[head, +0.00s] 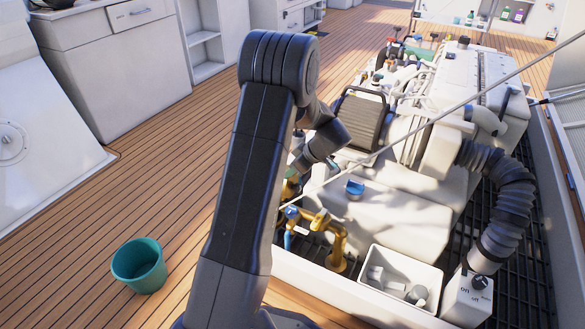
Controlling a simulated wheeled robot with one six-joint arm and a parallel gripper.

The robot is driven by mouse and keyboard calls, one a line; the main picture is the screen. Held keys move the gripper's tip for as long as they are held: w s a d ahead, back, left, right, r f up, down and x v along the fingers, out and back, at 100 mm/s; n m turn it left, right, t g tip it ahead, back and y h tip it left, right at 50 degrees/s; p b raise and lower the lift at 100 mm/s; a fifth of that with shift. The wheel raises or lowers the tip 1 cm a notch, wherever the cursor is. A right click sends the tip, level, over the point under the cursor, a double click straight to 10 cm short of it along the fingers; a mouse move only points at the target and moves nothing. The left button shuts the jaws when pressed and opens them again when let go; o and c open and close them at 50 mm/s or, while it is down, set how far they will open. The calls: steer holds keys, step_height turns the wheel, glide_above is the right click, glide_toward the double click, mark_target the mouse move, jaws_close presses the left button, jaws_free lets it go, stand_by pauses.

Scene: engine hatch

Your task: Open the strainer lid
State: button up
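My arm stands across the middle of the head view, and its wrist bends down toward the near left end of the engine bay. My gripper is mostly hidden behind the arm, so its fingers cannot be made out. I cannot clearly make out the strainer lid. A small greenish part and some yellow metal show just below the wrist, partly covered by the arm. A blue cap-like part (355,187) sits on a pale surface right of the wrist.
The white engine (480,75) fills the bay, with a dark ribbed hose (511,205) on the right. A white bin (405,266) and a switch box (468,298) are at the near edge. A teal bucket (139,266) stands on open wooden deck. A thin cable crosses the bay diagonally.

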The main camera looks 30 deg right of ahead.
steer(key=p+v, duration=0.4)
steer(key=v, duration=0.9)
steer(key=shift+s+d+r+p, duration=0.15)
steer(key=shift+r+p, duration=0.15)
steer(key=shift+p, duration=0.1)
steer(key=b+x, duration=0.1)
steer(key=x, duration=0.3)
steer(key=b+x, duration=0.1)
steer(key=x, duration=0.3)
steer(key=b+x, duration=0.2)
steer(key=x, duration=0.2)
steer(key=shift+s+f, duration=0.3)
steer(key=shift+w+a+f, duration=0.25)
steer(key=shift+w+f, duration=0.15)
steer(key=shift+f, duration=0.1)
steer(key=shift+r, duration=0.15)
